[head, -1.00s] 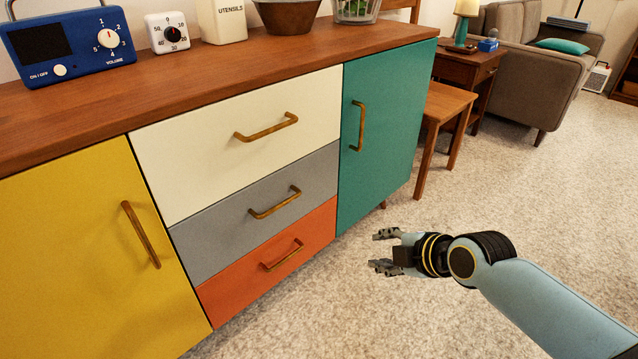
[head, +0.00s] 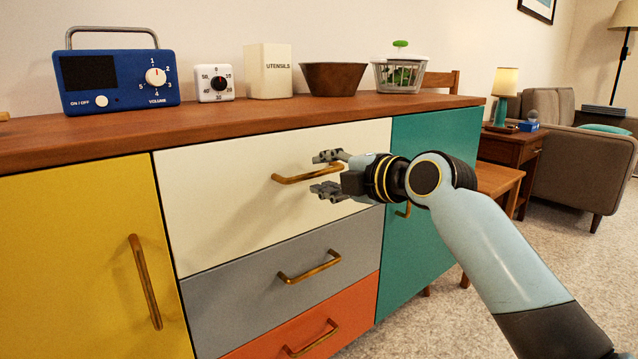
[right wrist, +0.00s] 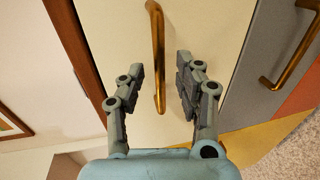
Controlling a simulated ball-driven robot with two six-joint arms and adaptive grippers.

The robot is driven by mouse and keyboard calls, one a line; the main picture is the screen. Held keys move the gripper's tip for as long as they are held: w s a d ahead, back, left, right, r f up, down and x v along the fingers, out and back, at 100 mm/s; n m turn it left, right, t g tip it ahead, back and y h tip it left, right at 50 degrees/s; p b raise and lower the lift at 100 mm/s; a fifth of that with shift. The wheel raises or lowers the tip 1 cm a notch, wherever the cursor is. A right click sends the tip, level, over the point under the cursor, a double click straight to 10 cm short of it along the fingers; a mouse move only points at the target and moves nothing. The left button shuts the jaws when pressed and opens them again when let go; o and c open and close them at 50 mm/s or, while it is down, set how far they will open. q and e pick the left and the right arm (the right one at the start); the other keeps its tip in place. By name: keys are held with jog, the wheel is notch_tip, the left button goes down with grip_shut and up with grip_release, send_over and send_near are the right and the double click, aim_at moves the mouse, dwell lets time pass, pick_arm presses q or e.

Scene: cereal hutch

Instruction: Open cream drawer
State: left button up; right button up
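The cream drawer (head: 230,220) is the top one in the middle column of the hutch and is closed. Its brass bar handle (head: 295,178) runs across its front. My right gripper (head: 322,173) is open in front of the drawer, near the handle's right end. In the right wrist view the handle (right wrist: 158,60) runs between the two spread fingers (right wrist: 158,92), with gaps on both sides and no grip on it. The cream front (right wrist: 110,30) fills the space behind. My left gripper is not in view.
A grey drawer (head: 230,310) and an orange drawer (head: 362,312) lie below, a yellow door (head: 70,270) left and a teal door (head: 440,150) right. A blue radio (head: 115,80), timer (head: 214,83), utensils box (head: 268,72) and bowl (head: 332,79) stand on top.

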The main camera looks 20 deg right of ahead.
jog(key=shift+x, duration=1)
jog(key=shift+c, duration=0.2)
grip_shut()
